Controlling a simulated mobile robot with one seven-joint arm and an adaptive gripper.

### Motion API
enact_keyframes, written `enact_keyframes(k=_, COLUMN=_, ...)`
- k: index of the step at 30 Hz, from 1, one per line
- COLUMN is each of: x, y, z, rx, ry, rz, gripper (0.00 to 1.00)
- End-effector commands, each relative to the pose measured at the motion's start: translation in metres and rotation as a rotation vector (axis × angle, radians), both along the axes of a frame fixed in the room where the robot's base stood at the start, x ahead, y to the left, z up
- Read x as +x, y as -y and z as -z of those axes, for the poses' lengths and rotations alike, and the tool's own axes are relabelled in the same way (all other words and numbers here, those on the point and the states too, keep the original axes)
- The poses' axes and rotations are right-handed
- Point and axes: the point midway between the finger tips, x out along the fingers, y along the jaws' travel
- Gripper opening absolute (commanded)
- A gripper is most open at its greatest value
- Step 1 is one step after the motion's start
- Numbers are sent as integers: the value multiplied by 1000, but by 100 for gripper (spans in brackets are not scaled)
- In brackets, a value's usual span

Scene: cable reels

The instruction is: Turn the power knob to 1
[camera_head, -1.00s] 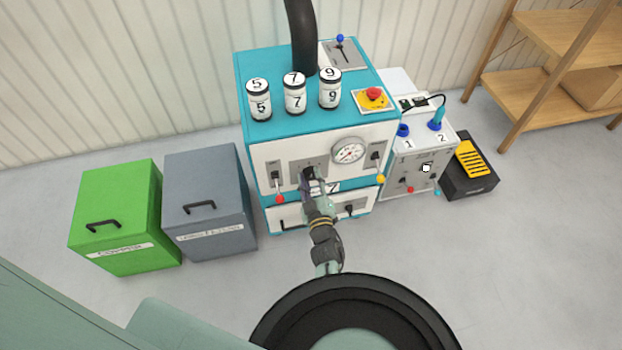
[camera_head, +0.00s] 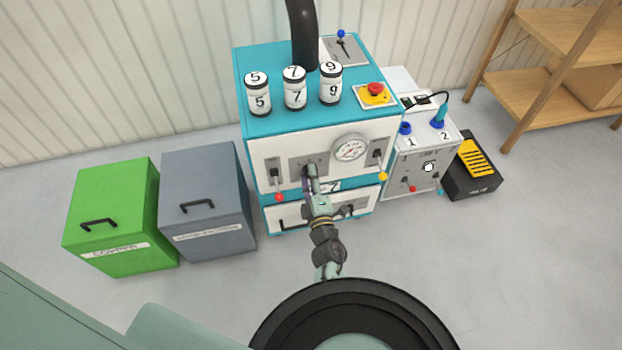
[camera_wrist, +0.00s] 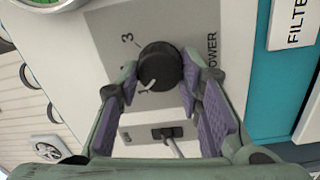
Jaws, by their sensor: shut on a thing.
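The power knob (camera_wrist: 160,66) is a round black knob with a white pointer line, on a grey plate marked POWER on the teal and white machine (camera_head: 285,122). In the wrist view its pointer line faces the lower left, toward the "1" mark, which is partly hidden. A "3" shows at the upper left. My gripper (camera_wrist: 159,80) has its purple-padded fingers on either side of the knob and is shut on it. In the head view my gripper (camera_head: 309,177) reaches the machine's front and mostly covers the knob.
A red-tipped lever (camera_head: 277,185) is left of the knob. A gauge (camera_head: 349,149) and yellow-tipped lever (camera_head: 381,167) are right. Green (camera_head: 115,215) and grey (camera_head: 208,200) bins stand left. A smaller panel box (camera_head: 420,165) stands right. Floor in front is clear.

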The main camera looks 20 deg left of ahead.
Motion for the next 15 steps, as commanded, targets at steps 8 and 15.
enact_keyframes(k=8, x=1, y=0, z=0, rx=-110, ry=77, rz=1, gripper=6)
enact_keyframes(k=15, x=1, y=-1, z=0, rx=-147, ry=103, rz=-1, gripper=6)
